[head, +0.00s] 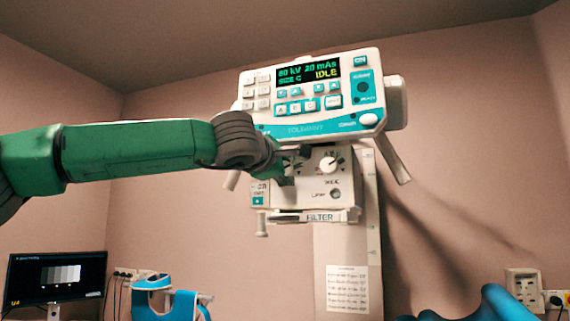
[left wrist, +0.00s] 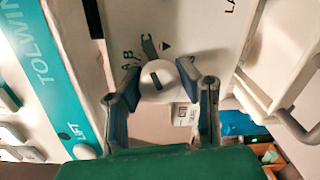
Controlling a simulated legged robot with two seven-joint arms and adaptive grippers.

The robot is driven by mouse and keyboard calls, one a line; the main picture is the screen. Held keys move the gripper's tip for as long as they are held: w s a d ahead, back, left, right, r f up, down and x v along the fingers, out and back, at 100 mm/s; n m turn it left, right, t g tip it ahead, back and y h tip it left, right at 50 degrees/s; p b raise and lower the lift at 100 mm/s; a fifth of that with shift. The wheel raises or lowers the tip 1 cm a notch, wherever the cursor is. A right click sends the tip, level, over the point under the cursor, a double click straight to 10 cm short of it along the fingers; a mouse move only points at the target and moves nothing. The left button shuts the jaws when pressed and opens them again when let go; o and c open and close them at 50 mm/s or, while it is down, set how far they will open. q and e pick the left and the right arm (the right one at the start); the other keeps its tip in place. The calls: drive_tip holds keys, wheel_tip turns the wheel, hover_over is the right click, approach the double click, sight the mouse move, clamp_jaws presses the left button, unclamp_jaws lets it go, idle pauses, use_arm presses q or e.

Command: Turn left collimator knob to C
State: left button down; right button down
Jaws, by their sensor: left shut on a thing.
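The left collimator knob (left wrist: 168,88) is a round white knob with a dark pointer slot. In the left wrist view it sits between my left fingers, with letters A and B and a dark C-like mark printed beside it. The slot lies slantwise; I cannot tell for sure which letter it points to. My left gripper (head: 287,166) is at the left of the collimator panel (head: 317,194) and hides this knob in the head view. Its two fingers (left wrist: 166,80) are shut on the knob. My right gripper is not in view.
A second white knob (head: 328,165) is just right of my gripper. The control console (head: 310,92) above shows "80 kV 20 mAs", "SIZE C" and "IDLE". A filter slot (head: 318,217) is below. A monitor (head: 56,278) and blue chair (head: 168,297) stand lower left.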

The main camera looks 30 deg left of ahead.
use_arm(q)
drive_tip(key=shift+d+f, duration=0.1)
drive_tip(key=shift+f, duration=0.15)
drive_tip(key=c, duration=1.1)
unclamp_jaws()
drive_tip(key=shift+r, duration=0.1)
drive_tip(key=shift+s+r, duration=0.1)
drive_tip(key=shift+s, duration=0.05)
drive_tip(key=s, duration=0.3)
drive_tip(key=s+d, duration=0.1)
drive_tip(key=s, duration=0.3)
drive_tip(key=s+d, duration=0.1)
drive_tip(key=s, duration=0.3)
drive_tip(key=shift+s+d, duration=0.1)
drive_tip(key=shift+s, duration=0.05)
